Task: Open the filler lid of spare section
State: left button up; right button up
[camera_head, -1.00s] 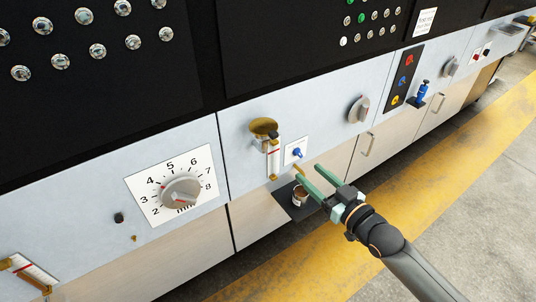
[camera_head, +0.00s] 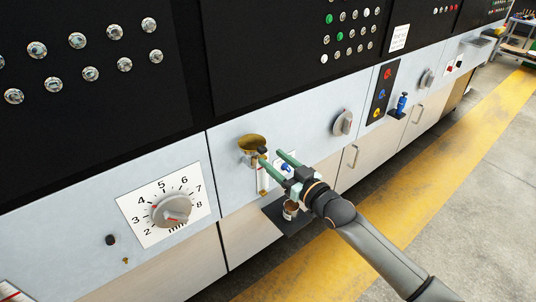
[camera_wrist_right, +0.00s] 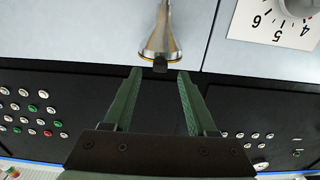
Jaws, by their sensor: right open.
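The brass filler (camera_head: 252,142) with a round top stands on the light blue panel, above a narrow vertical sight gauge. A small dark knob (camera_head: 263,150) sits at its right edge. I cannot tell clearly whether its lid is raised. My right gripper (camera_head: 271,156) is open, with its green fingers pointing at the panel just right of and below the filler. In the right wrist view the filler (camera_wrist_right: 160,42) shows as a brass cone, and its dark knob (camera_wrist_right: 160,66) lies between the open fingertips (camera_wrist_right: 159,74), with nothing gripped. My left gripper is out of view.
A numbered dial (camera_head: 172,210) is on the panel to the left. A grey knob (camera_head: 342,122) and a blue valve (camera_head: 401,105) are to the right. A small cup (camera_head: 290,209) stands on a dark shelf below my gripper.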

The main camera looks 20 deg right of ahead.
aim_at(264, 152)
jog(key=shift+x, duration=1.6)
jog(key=shift+c, duration=0.3)
grip_shut()
